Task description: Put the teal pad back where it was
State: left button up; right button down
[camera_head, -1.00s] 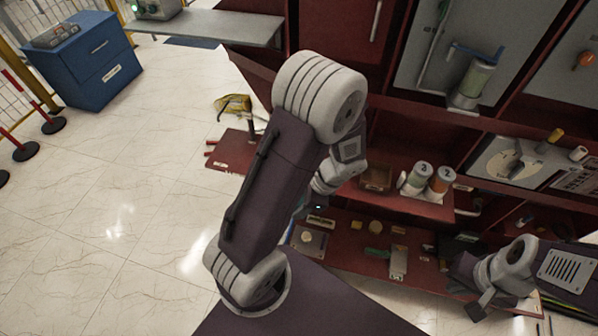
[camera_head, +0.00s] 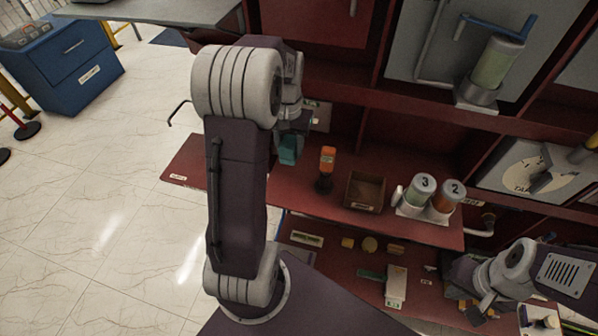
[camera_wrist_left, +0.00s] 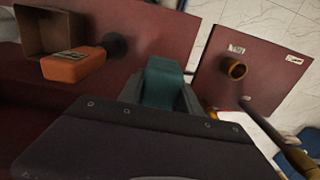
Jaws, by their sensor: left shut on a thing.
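The teal pad (camera_head: 288,151) hangs below my left gripper (camera_head: 292,132) in the head view, over the upper red shelf (camera_head: 275,192). In the left wrist view the teal pad (camera_wrist_left: 162,82) sits between the two fingers of my left gripper (camera_wrist_left: 160,98), which is shut on it. The red shelf surface lies beyond the pad there; I cannot tell whether the pad touches it. My right gripper (camera_head: 478,310) is low at the right in the head view, near the lower shelf. Its fingers are too unclear to judge.
An orange-topped bottle (camera_head: 327,160) and an open brown box (camera_head: 364,191) stand right of the pad, with numbered jars (camera_head: 420,188) further right. Small items lie on the lower shelf (camera_head: 345,268). The shelf's left end (camera_head: 190,168) looks mostly clear.

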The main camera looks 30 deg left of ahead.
aim_at(287, 160)
pick_arm(q)
jog(key=shift+s, duration=0.25)
jog(key=f, duration=0.2)
jog(key=s+f+b, duration=0.1)
jog(key=shift+f, duration=0.35)
jog(key=shift+w+f+b, duration=0.15)
jog(key=shift+w+f, duration=0.05)
jog(key=shift+f, duration=0.4)
jog(key=shift+w+f+b, duration=0.15)
jog(key=shift+w+f, duration=0.05)
jog(key=shift+f, duration=0.4)
jog(key=shift+s+f, duration=0.1)
jog(key=shift+f, duration=0.1)
notch_tip(287, 160, down, 3)
jog(key=shift+s+r+b, duration=0.1)
jog(key=shift+s+b, duration=0.05)
jog(key=shift+b, duration=0.4)
pick_arm(e)
jog(key=shift+s+f, duration=0.25)
jog(key=shift+f, duration=0.35)
jog(key=shift+s+f, duration=0.2)
jog(key=shift+f, duration=0.35)
pick_arm(q)
jog(key=shift+f, duration=0.25)
